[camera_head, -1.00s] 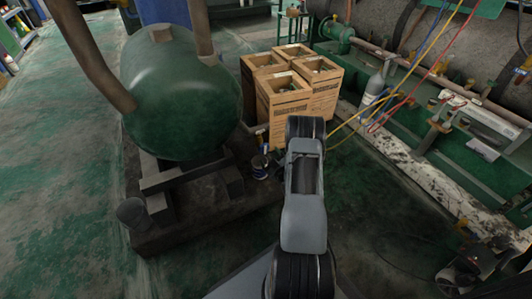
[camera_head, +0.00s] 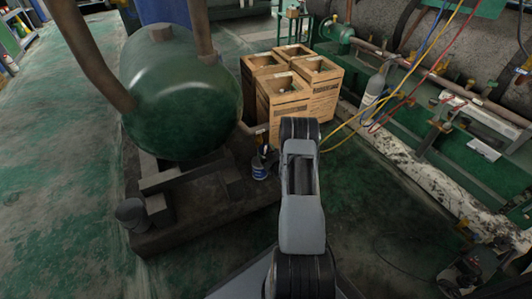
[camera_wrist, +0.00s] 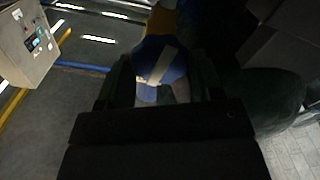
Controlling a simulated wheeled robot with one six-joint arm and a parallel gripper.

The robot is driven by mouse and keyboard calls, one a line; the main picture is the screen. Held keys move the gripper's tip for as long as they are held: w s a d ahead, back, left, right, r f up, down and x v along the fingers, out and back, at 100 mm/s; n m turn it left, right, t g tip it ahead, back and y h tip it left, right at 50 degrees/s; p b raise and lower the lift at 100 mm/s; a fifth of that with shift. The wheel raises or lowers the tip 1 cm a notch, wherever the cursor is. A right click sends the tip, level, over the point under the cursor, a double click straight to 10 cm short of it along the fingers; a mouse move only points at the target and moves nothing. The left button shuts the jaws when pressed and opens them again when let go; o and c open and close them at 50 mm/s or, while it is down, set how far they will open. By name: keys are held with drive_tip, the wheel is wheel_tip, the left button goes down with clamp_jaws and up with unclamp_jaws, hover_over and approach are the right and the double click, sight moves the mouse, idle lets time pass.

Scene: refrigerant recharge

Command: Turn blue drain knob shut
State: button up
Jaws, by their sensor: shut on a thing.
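The blue drain knob (camera_wrist: 158,65) is in the upper middle of the wrist view, with a pale bar across its face. My gripper (camera_wrist: 162,84) reaches up to it, and its dark fingers stand on either side of the knob, shut on it. A yellowish fitting (camera_wrist: 163,20) shows just beyond the knob. In the head view my arm's links rise beside the green tank, and the knob cannot be made out there. How far the knob is turned cannot be told.
A green tank (camera_head: 180,100) stands on a dark base left of my arm. Wooden crates (camera_head: 290,105) stand behind. Hoses (camera_head: 350,128) and a gas cylinder (camera_head: 374,87) are at right. A control box (camera_wrist: 29,42) shows in the wrist view.

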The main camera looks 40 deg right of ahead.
drive_tip(key=m, duration=0.3)
drive_tip(key=shift+m, duration=0.3)
drive_tip(key=m, duration=0.4)
drive_tip(key=shift+b, duration=0.4)
drive_tip(key=m, duration=0.4)
drive_tip(key=m, duration=0.4)
drive_tip(key=shift+a, duration=0.1)
drive_tip(key=o, duration=0.9)
